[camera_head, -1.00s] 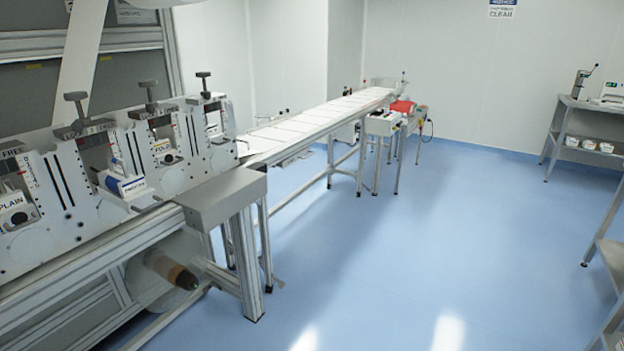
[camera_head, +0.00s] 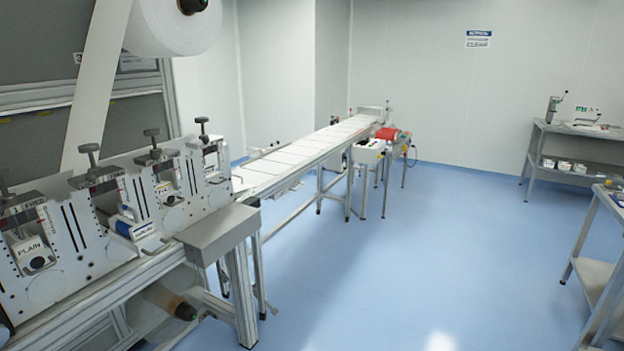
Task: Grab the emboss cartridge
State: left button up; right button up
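No cartridge with a readable "emboss" label shows, so I cannot tell which thing is the emboss cartridge. On the machine (camera_head: 60,275) at the left, a white cartridge marked PLAIN (camera_head: 36,255) sits in the nearest station. A white and blue block (camera_head: 133,228) with a label too small to read sits at the middle station. Another light cartridge (camera_head: 169,192) sits in the station beyond it. Neither of my grippers is in view.
A conveyor (camera_head: 300,152) runs back from the machine's grey end box (camera_head: 218,232). A side table with a red item (camera_head: 388,133) stands beside it. A bench (camera_head: 545,150) with small white bins and a nearer table (camera_head: 597,270) stand right. The blue floor (camera_head: 400,250) between is clear.

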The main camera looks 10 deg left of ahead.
aim_at(124, 224)
jog(key=k+u, duration=0.1)
jog(key=u, duration=1.15)
jog(key=i+j, duration=0.8)
